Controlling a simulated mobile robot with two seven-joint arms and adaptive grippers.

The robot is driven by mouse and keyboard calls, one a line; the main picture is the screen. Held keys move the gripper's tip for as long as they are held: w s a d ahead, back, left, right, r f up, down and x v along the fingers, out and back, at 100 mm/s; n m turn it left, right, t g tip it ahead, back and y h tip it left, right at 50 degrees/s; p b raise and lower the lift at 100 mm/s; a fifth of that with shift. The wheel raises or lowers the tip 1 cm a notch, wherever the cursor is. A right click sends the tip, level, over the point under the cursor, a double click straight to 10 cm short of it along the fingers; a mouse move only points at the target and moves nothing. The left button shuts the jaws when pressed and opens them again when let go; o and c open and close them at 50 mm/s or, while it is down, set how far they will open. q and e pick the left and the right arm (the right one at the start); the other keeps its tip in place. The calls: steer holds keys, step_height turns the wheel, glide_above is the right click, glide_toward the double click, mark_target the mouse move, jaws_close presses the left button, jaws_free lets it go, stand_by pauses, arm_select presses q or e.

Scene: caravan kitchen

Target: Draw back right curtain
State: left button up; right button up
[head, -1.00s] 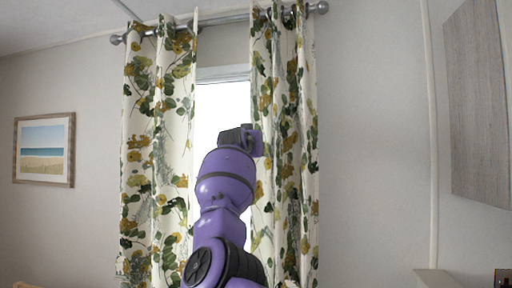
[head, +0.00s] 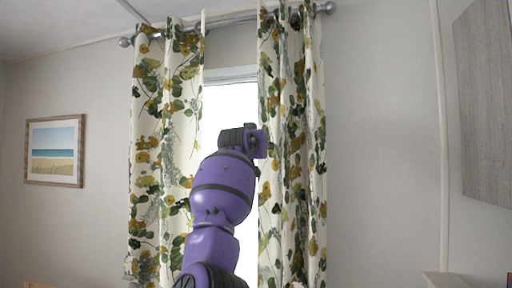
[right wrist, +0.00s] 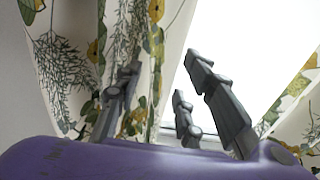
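The right curtain (head: 293,190), cream with green and ochre leaves, hangs from a grey rod in the head view, to the right of the bright window. The left curtain (head: 147,165) hangs to the window's left. My right gripper (head: 250,140) is in front of the window by the right curtain's inner edge; its fingers are small and partly hidden there. In the right wrist view its fingers (right wrist: 160,105) are spread apart. Leafy cloth (right wrist: 135,40) shows behind and between them; I cannot tell whether they touch it. My left gripper is not in view.
The curtain rod (head: 232,19) runs above the window (head: 226,105). A framed beach picture (head: 55,150) hangs on the left wall. Bare wall (head: 380,150) lies right of the right curtain, then a grey panel (head: 487,100).

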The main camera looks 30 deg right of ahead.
steer(key=v, duration=0.7)
steer(key=shift+s+a, duration=0.2)
steer(key=shift+s, duration=0.05)
